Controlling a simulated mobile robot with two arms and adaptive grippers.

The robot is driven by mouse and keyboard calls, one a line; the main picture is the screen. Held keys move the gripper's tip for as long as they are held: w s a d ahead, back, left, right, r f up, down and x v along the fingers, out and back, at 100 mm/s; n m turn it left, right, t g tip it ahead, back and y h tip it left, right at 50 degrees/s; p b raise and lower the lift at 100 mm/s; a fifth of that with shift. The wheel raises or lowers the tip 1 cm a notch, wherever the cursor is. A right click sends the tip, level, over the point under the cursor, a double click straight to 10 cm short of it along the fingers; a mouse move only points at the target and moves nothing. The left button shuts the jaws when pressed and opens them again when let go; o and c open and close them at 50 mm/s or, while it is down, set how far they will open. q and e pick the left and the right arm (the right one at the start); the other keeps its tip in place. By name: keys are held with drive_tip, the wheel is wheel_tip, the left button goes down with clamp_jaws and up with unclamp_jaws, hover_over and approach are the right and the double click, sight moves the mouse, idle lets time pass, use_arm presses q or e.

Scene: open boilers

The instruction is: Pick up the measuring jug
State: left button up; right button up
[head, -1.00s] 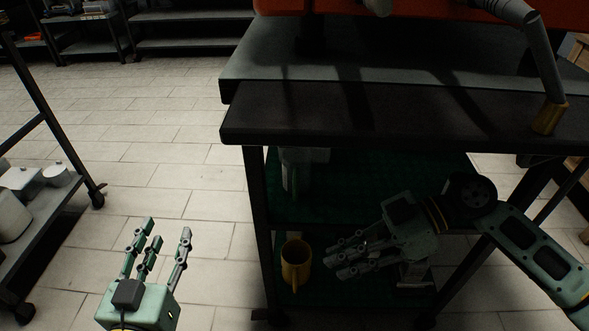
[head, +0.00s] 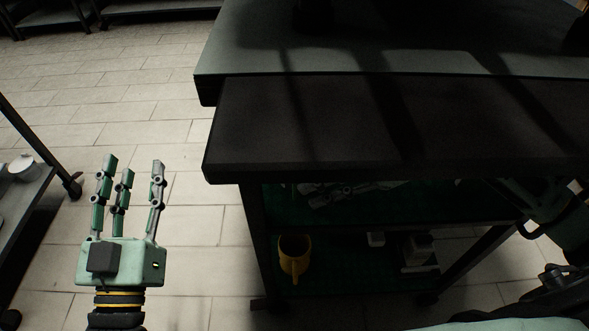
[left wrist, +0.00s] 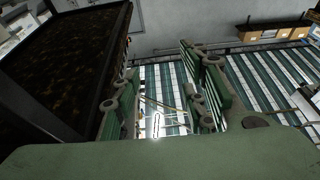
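A yellow jug-like vessel (head: 294,260) with an open, dark mouth stands upright on the low green shelf under the dark worktop. It is the only thing in view that looks like the measuring jug. My right gripper (head: 335,194) shows partly under the worktop edge, above and right of the vessel and apart from it; the worktop hides much of it, and its opening is unclear. My left gripper (head: 130,180) is raised over the floor left of the table, fingers apart and empty. Its fingers also show spread in the left wrist view (left wrist: 165,100).
The dark worktop (head: 400,125) overhangs the shelves. A table leg (head: 256,240) stands just left of the vessel. A small pale block (head: 376,239) and a grey object (head: 417,252) sit to its right. A wheeled rack (head: 30,200) is at far left; tiled floor between is clear.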

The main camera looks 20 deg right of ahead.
sight(295, 200)
drive_tip(key=shift+b+x, duration=0.4)
drive_tip(key=shift+x, duration=1.75)
use_arm(q)
drive_tip(key=shift+s+r+t+h, duration=0.15)
drive_tip(key=shift+s+r+t, duration=0.25)
drive_tip(key=shift+r, duration=0.3)
drive_tip(key=shift+s+r+t+h, duration=0.2)
drive_tip(key=shift+r+t, duration=0.25)
drive_tip(key=shift+r, duration=0.3)
drive_tip(key=shift+s+r+t+h, duration=0.15)
drive_tip(key=shift+s+r+t, duration=0.25)
drive_tip(key=shift+r, duration=0.3)
use_arm(e)
drive_tip(key=shift+w+f, duration=0.1)
clamp_jaws()
use_arm(q)
drive_tip(key=shift+w, duration=0.1)
